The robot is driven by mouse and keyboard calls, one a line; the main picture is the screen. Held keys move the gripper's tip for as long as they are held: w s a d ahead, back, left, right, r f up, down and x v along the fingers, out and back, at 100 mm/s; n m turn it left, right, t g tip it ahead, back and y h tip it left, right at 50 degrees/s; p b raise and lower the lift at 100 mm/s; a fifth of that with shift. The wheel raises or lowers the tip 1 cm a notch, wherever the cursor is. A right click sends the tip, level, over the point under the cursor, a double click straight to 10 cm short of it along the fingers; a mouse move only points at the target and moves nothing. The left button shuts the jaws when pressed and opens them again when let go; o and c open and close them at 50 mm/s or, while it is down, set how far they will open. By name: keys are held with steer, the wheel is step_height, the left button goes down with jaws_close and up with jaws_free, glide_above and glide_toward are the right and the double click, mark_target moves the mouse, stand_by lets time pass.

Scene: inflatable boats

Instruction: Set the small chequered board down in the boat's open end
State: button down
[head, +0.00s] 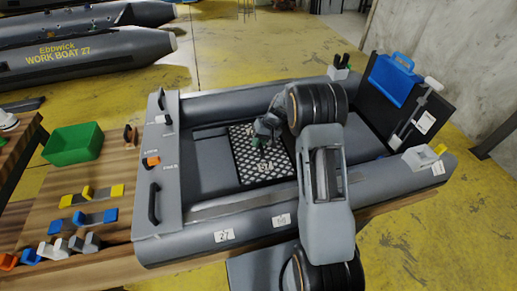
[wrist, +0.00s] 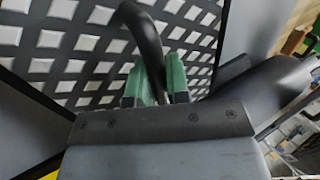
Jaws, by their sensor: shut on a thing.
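The small chequered board (head: 275,167), black with pale squares, is over the grey floor of the inflatable boat (head: 210,160), near its middle. I cannot tell whether it touches the floor. My gripper (head: 262,140) is above the board, shut on its curved black handle. In the wrist view, the green finger pads (wrist: 158,84) close around the handle (wrist: 146,38), with the board (wrist: 85,40) filling the view behind. The boat's right end has a dark upright panel (head: 412,108). My arm hides part of the floor between the board and that panel.
The boat rests on a wooden table (head: 112,205). A grey crosspiece with black handles (head: 154,203) spans the boat's left end. A green bin (head: 72,144) and several coloured blocks lie left of it. A blue case (head: 393,80) is on the dark panel. A second boat (head: 85,50) lies behind.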

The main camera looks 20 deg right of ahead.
steer(key=shift+f, duration=1.7)
steer(key=shift+f, duration=0.1)
steer(key=c, duration=1.1)
jaws_free()
